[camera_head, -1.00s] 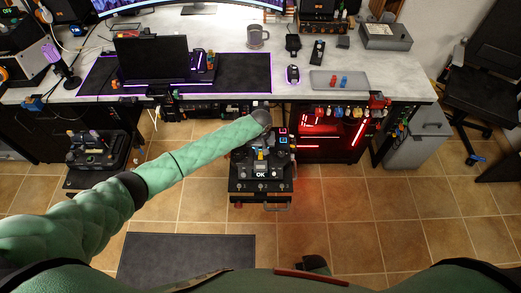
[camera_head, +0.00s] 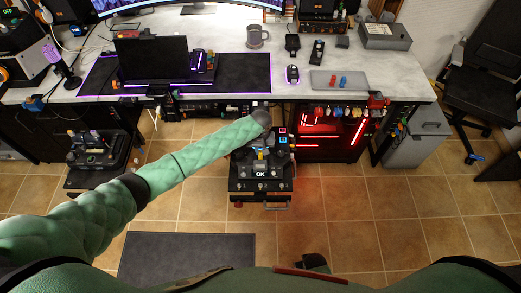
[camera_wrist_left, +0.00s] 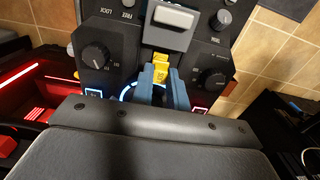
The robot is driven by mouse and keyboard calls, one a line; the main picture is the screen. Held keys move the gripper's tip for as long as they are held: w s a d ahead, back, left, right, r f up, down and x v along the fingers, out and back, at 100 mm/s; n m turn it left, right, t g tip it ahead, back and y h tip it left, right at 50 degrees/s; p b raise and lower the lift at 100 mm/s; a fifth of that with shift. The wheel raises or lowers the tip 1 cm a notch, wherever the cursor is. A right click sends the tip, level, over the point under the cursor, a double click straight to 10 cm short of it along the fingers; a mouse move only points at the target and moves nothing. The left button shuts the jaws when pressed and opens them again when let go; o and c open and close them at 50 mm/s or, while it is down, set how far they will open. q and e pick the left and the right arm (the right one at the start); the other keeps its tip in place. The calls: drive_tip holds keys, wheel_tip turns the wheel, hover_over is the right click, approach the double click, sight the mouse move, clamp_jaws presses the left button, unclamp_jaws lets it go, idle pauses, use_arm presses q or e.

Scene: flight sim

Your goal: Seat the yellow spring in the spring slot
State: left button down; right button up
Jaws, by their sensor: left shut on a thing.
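The yellow spring (camera_wrist_left: 161,74) shows in the left wrist view between the blue fingers of my left gripper (camera_wrist_left: 161,84), which is shut on it. The yellow piece (camera_head: 260,154) is also visible, small, in the head view, on the upper middle of a black control unit (camera_head: 249,186) with an "OK" screen. The gripper is right at the unit's top face, between two dark knob panels.
In the wrist view, a black knob (camera_wrist_left: 94,57) stands left of the fingers and another knob (camera_wrist_left: 213,79) right. A grey lever cap (camera_wrist_left: 174,17) stands beyond. The desk (camera_head: 215,55) lies behind the unit, with a red-lit case (camera_head: 330,135) to its right.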

sight(260, 152)
use_arm(q)
drive_tip(key=shift+f+b, duration=0.55)
drive_tip(key=shift+f, duration=1.2)
use_arm(e)
drive_tip(key=shift+f, duration=0.55)
use_arm(q)
drive_tip(key=c, duration=1.3)
unclamp_jaws()
use_arm(e)
drive_tip(key=shift+f, duration=0.1)
drive_tip(key=shift+d+f, duration=0.5)
drive_tip(key=shift+f, duration=1.5)
use_arm(q)
drive_tip(key=shift+r, duration=0.9)
drive_tip(key=shift+r+b, duration=0.95)
drive_tip(key=shift+r, duration=2.1)
use_arm(e)
drive_tip(key=shift+w+a+r, duration=0.1)
drive_tip(key=shift+a+r, duration=0.15)
drive_tip(key=shift+r, duration=0.45)
drive_tip(key=shift+a+r, duration=0.2)
drive_tip(key=shift+r, duration=0.55)
drive_tip(key=shift+w+a+r, duration=0.1)
drive_tip(key=shift+a+r, duration=0.15)
drive_tip(key=shift+r, duration=0.45)
